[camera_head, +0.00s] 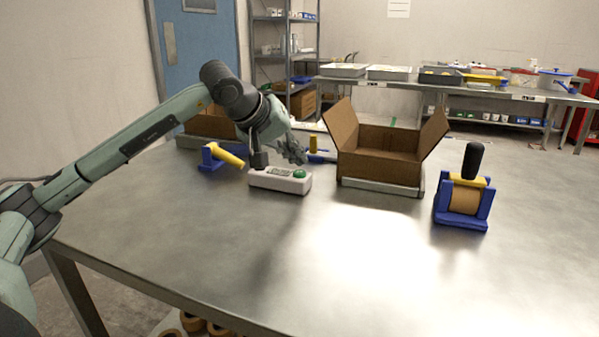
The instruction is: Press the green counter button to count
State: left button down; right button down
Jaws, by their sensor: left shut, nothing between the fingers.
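The green counter button (299,174) is a small round dome on the right end of a white counter box (277,182). The box rests on the metal table, and a small grey display shows on its top. My left gripper (300,160) is shut and empty. In the picture its fingertips appear just above and behind the green button; I cannot tell whether they touch it. My right gripper is not in view.
An open cardboard box (381,160) stands right of the counter. A blue tape dispenser (462,203) stands further right. A blue and yellow tool (221,157) lies left of the counter. The front of the metal table (230,250) is clear.

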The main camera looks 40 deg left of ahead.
aim_at(297, 173)
pick_arm(q)
jog(key=shift+f, duration=0.15)
jog(key=shift+f+b, duration=0.25)
jog(key=shift+b, duration=0.1)
jog(key=shift+f+b, duration=0.35)
jog(key=shift+f, duration=0.1)
dwell(0.6)
dwell(0.4)
jog(key=shift+r+p, duration=0.7)
jog(key=shift+r, duration=0.15)
jog(key=shift+r, duration=0.1)
notch_tip(297, 173, up, 5)
jog(key=p, duration=0.4)
jog(key=shift+d+f, duration=0.1)
jog(key=shift+f, duration=0.1)
dwell(0.3)
